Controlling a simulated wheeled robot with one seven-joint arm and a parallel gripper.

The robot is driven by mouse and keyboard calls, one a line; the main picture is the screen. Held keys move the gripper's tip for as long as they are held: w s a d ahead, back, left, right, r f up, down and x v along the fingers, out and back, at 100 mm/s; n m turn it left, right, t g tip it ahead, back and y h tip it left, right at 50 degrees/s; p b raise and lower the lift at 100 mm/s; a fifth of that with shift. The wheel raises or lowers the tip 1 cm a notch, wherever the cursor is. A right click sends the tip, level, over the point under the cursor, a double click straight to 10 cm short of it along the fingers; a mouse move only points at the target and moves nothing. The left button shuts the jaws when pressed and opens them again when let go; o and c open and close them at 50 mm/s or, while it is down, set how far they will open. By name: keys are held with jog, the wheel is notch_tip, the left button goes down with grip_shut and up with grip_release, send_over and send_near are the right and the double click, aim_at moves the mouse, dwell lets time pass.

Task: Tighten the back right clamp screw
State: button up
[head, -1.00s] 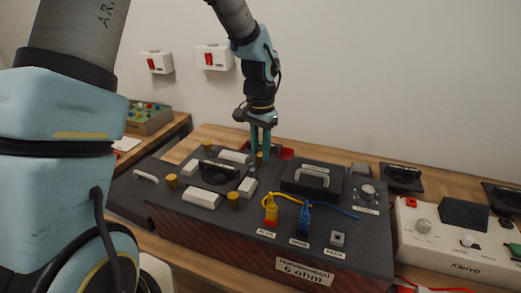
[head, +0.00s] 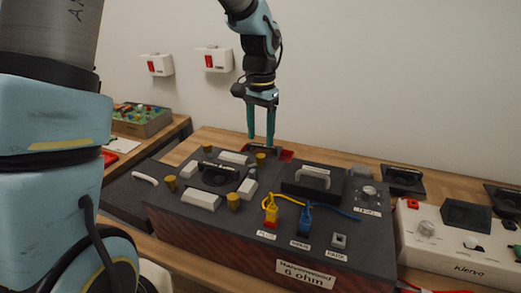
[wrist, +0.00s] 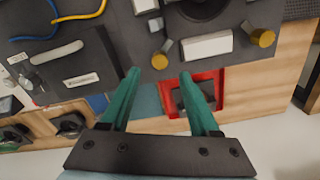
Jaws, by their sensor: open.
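The back right clamp screw (head: 261,158) is a brass-coloured knob at the back of the dark box panel, beside the round speaker piece. My gripper (head: 261,140) is open and empty just above and behind it, fingers pointing down. In the wrist view the same screw (wrist: 160,60) sits just past the gap between the two green fingertips (wrist: 160,74); they look apart from it. Other brass screws are the back left one (head: 208,149), the front left one (head: 171,183) and the front right one (head: 233,201).
White blocks (head: 201,200) surround the speaker piece (head: 219,174). A red tray (wrist: 172,103) lies behind the box. Free space is above the panel.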

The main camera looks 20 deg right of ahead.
aim_at(261, 156)
notch_tip(261, 156, up, 5)
jog(key=shift+r+b, duration=0.1)
jog(key=shift+b, duration=0.25)
jog(key=s+a+f+n, duration=0.1)
jog(key=a+f+n, duration=0.1)
jog(key=a, duration=0.8)
jog(key=s+a+f+n+t, duration=0.1)
jog(key=a+f+n, duration=0.2)
jog(key=a, duration=0.7)
jog(key=s+a+f+n, duration=0.2)
jog(key=a+n, duration=0.4)
jog(key=a, duration=0.4)
jog(key=shift+f+t, duration=0.3)
jog(key=shift+f, duration=0.1)
jog(key=shift+a, duration=0.1)
